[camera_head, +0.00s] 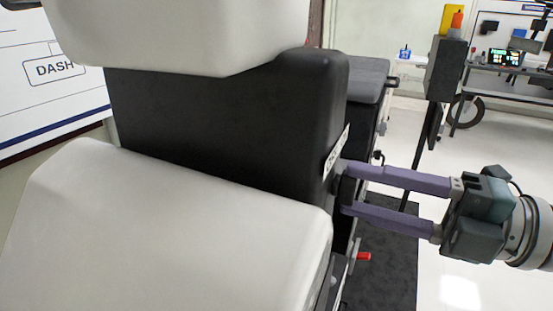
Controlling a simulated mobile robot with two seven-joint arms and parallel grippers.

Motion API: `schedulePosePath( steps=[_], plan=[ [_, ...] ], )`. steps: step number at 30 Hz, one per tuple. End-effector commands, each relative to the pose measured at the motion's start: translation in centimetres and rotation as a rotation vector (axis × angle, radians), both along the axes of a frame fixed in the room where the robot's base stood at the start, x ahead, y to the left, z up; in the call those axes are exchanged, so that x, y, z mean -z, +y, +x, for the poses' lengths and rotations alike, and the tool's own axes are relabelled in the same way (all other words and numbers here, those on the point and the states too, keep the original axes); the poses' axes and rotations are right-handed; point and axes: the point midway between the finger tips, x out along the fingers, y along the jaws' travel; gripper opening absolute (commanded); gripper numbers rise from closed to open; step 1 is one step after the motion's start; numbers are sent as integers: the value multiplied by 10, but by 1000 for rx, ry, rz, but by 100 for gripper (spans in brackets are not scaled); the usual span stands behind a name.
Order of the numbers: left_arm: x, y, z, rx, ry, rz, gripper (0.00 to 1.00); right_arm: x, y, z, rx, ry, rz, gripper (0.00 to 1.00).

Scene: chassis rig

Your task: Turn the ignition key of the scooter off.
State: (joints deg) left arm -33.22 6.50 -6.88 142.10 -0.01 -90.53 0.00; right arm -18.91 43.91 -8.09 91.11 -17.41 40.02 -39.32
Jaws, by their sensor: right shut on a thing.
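The scooter shows as a large dark body (230,125) in the middle, with a small white label (336,153) on its right edge. My right gripper (344,188) comes in from the right with two long purple fingers. Their tips are at the right side of the dark body, just below the label. The fingers are shut on a small dark piece at the scooter's side, which I take to be the ignition key. The tips largely cover it, so its turn angle cannot be told. My left gripper is not in view.
Large pale rounded shapes fill the upper left and lower left and block the view. A red-tipped lever (363,256) sits below the right fingers. A post with a grey box (445,68) stands behind. A workbench (500,85) is at the back right; open floor lies before it.

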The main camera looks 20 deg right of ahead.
Motion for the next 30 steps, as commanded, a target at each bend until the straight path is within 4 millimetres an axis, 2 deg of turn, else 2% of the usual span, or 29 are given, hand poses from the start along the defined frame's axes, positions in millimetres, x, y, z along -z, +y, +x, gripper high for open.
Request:
schedulePosePath(
  steps=[1, 2, 9, 20, 30],
  plan=[
    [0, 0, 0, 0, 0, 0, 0, 1, -1, 0, 1, 0, -5, 0],
    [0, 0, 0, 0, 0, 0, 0, 1, -1, 0, 2, 0, -5, 52],
    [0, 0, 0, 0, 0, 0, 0, 0, 0, 0, 1, 0, -3, 79],
    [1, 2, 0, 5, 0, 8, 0, 1, -5, -6, 1, 2, -2, 80],
    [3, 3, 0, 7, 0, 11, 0, 2, -46, -54, 2, 6, -4, 80]
  ],
)
